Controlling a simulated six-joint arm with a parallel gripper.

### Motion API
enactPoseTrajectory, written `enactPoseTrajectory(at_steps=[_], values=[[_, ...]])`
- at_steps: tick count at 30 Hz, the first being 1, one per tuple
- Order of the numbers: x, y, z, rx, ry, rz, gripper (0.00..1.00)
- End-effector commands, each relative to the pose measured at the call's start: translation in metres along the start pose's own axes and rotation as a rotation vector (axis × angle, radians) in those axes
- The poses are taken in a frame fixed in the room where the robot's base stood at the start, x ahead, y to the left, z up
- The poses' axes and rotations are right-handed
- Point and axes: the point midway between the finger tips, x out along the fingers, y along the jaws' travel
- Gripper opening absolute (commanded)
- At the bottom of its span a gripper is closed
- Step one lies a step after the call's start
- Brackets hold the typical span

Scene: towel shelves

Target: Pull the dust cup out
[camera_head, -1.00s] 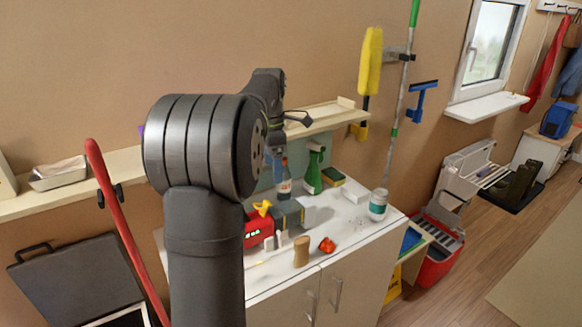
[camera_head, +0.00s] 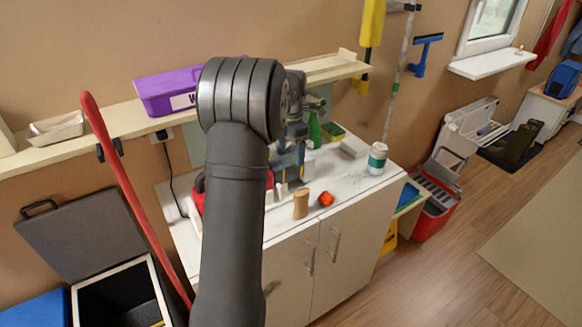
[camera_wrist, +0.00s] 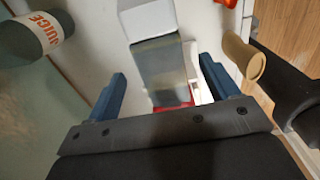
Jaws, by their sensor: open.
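The dust cup (camera_wrist: 160,72) is a smoky grey, see-through block on a red hand vacuum (camera_wrist: 175,106), with a pale grey piece (camera_wrist: 148,18) at its far end. My gripper (camera_wrist: 163,66) is open, with one blue finger on each side of the cup and a visible gap on both sides. In the head view my gripper (camera_head: 288,168) is low over the white counter, at the vacuum (camera_head: 198,192). My arm hides most of the vacuum there. Whether the fingertips reach below the cup's top is unclear.
A tan wooden piece (camera_head: 300,204) and a red-orange object (camera_head: 325,199) stand close on the right. A juice bottle (camera_wrist: 40,36) lies to the left in the wrist view. A white-and-teal canister (camera_head: 377,158) is farther right. A shelf (camera_head: 325,68) runs behind.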

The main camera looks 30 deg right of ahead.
Motion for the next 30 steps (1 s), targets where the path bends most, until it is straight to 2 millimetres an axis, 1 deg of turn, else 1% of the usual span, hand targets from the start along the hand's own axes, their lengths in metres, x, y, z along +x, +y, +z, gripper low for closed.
enactPoseTrajectory(at_steps=[1, 3, 6, 10, 15, 24, 25, 29, 30], values=[[0.011, -0.001, -0.001, 0.0, 0.002, -0.002, 0.8], [0.025, 0.0, 0.0, 0.0, 0.002, -0.002, 0.8], [0.042, -0.001, -0.001, 0.0, 0.002, -0.002, 0.8], [0.059, 0.0, 0.0, 0.0, 0.001, -0.001, 0.8], [0.071, 0.0, 0.0, 0.0, 0.0, 0.0, 0.8], [0.073, 0.0, 0.0, 0.0, 0.0, 0.0, 0.8], [0.073, 0.0, 0.0, 0.0, 0.0, 0.0, 0.78], [0.073, 0.0, 0.0, 0.0, 0.0, 0.0, 0.53], [0.073, 0.0, 0.0, 0.0, 0.0, 0.0, 0.45]])
